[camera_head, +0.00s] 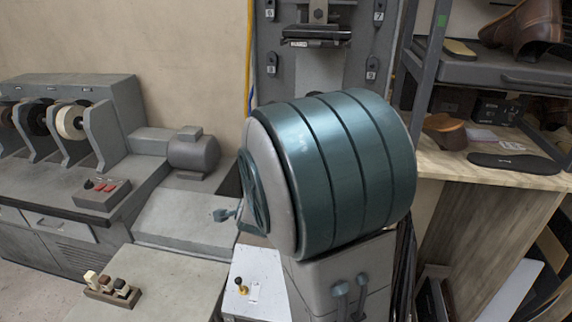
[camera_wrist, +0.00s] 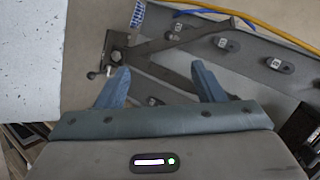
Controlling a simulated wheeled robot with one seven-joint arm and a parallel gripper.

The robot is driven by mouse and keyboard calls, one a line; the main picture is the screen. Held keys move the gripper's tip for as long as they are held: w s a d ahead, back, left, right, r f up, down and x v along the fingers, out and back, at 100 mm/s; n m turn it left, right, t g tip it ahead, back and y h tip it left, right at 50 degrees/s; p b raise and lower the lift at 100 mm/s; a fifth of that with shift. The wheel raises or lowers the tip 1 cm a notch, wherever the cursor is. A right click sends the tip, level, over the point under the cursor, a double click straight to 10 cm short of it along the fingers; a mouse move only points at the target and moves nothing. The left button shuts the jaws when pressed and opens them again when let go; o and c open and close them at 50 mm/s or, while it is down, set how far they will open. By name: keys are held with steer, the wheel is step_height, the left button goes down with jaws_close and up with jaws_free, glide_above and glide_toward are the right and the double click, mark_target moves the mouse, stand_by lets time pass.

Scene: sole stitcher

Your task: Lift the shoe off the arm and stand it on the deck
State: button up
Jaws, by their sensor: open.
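My gripper (camera_wrist: 161,80) shows in the wrist view with its two blue fingers spread wide and nothing between them. Beyond the fingers is a dark metal arm (camera_wrist: 150,47) with a bracket, set against a grey panel; no shoe shows on the part in view. I cannot make out my gripper in the head view. The middle of the head view is blocked, so a shoe on the arm or the deck could be hidden there.
A grey upright machine panel (camera_head: 375,35) with numbered knobs stands at the back. A bench grinder (camera_head: 70,125) stands at left, with a small block of handles (camera_head: 112,290) in front. A black sole (camera_head: 515,163) lies on the wooden bench. A pale speckled surface (camera_wrist: 30,55) fills the wrist view's upper left.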

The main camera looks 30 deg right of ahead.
steer(key=d+r+m+t+h, duration=0.1)
steer(key=d+r+m+h, duration=0.75)
steer(key=h, duration=0.25)
steer(key=shift+m, duration=0.35)
steer(key=shift+b+x, duration=1.25)
steer(key=shift+x, duration=3.05)
steer(key=shift+f, duration=0.2)
jaws_close()
steer(key=shift+w+d+r, duration=0.1)
steer(key=shift+r, duration=0.1)
